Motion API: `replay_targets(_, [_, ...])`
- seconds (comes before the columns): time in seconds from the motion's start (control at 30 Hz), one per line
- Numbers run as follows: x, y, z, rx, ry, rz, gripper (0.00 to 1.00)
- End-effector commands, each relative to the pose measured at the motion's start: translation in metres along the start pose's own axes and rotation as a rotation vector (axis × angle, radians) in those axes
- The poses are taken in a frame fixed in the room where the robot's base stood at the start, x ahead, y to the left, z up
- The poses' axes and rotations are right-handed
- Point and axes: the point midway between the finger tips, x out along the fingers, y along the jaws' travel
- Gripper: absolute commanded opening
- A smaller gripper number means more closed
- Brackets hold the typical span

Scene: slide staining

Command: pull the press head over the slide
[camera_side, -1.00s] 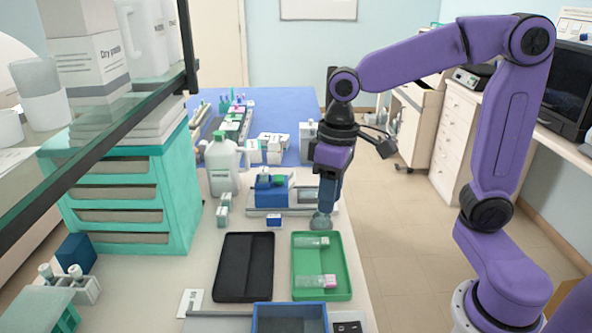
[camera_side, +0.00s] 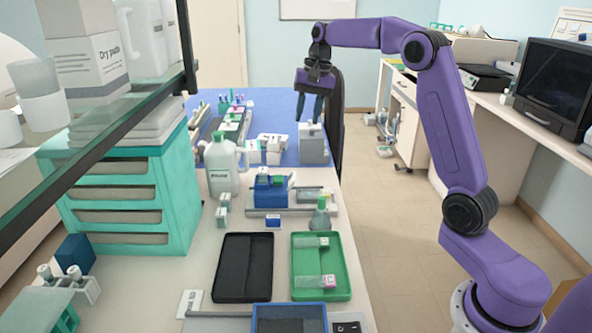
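The press head appears to be the blue block (camera_side: 270,190) with a green part on top, at the left of a pale low base (camera_side: 288,207) in the middle of the bench. A flat, clear slide-like piece (camera_side: 309,195) lies on that base to the right of the block, apart from it. My gripper (camera_side: 308,119) is high and farther back, above a grey box (camera_side: 313,145). Its two blue fingers point down and stand apart with nothing between them.
A green-topped flask (camera_side: 320,214) stands just right of the base. A white jug (camera_side: 221,165) stands to its left. A green tray (camera_side: 343,266) with two slides and a black tray (camera_side: 245,290) lie in front. A glass shelf (camera_side: 130,130) overhangs the left.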

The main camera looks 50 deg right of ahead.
Motion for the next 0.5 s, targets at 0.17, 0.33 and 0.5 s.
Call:
replay_targets(0.17, [0.015,0.0,0.0,0.003,-0.003,0.002,0.36])
replay_targets(0.33, [0.045,0.001,0.0,0.002,-0.004,0.002,0.36])
replay_targets(0.5, [0.077,0.001,0.0,0.001,-0.004,0.003,0.36])
